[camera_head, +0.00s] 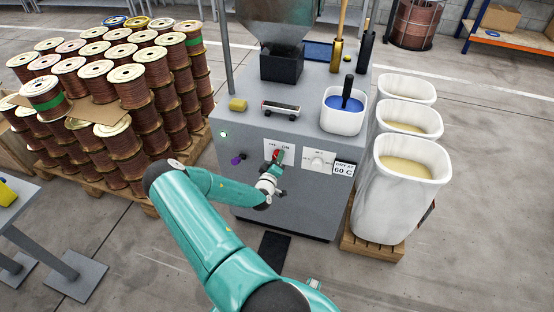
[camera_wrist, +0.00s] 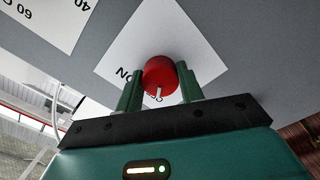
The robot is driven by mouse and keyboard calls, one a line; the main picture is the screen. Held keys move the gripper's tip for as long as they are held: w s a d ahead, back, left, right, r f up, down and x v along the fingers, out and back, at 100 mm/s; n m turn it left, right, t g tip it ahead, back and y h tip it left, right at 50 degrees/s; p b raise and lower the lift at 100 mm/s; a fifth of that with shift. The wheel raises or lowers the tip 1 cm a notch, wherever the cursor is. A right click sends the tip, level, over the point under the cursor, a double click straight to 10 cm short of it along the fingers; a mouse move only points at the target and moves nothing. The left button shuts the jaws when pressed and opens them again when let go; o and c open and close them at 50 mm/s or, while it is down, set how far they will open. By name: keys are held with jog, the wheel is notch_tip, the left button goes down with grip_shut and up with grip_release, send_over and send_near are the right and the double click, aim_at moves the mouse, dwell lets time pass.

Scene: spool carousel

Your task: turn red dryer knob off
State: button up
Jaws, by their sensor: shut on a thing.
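The red dryer knob (camera_head: 278,156) is on the front face of the grey dryer cabinet (camera_head: 240,160), on a white plate with OFF at left and ON at right. In the wrist view the red knob (camera_wrist: 160,76) sits between the two green fingers of my gripper (camera_wrist: 160,92), with its white pointer mark facing the gripper palm. My gripper (camera_head: 276,168) is shut on the knob. In the head view the gripper partly hides the knob, so its pointer cannot be read there.
A purple knob (camera_head: 237,160) is to the left. White bins (camera_head: 395,215) stand at right, and stacked copper spools (camera_head: 125,90) at left.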

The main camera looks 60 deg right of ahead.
jog(key=shift+f, duration=0.1)
jog(key=o, duration=1)
jog(key=a, duration=0.4)
jog(key=s+a, duration=0.1)
jog(key=a, duration=0.4)
jog(key=s+a, duration=0.1)
jog(key=a, duration=0.3)
jog(key=shift+s+a, duration=0.1)
jog(key=shift+a, duration=0.25)
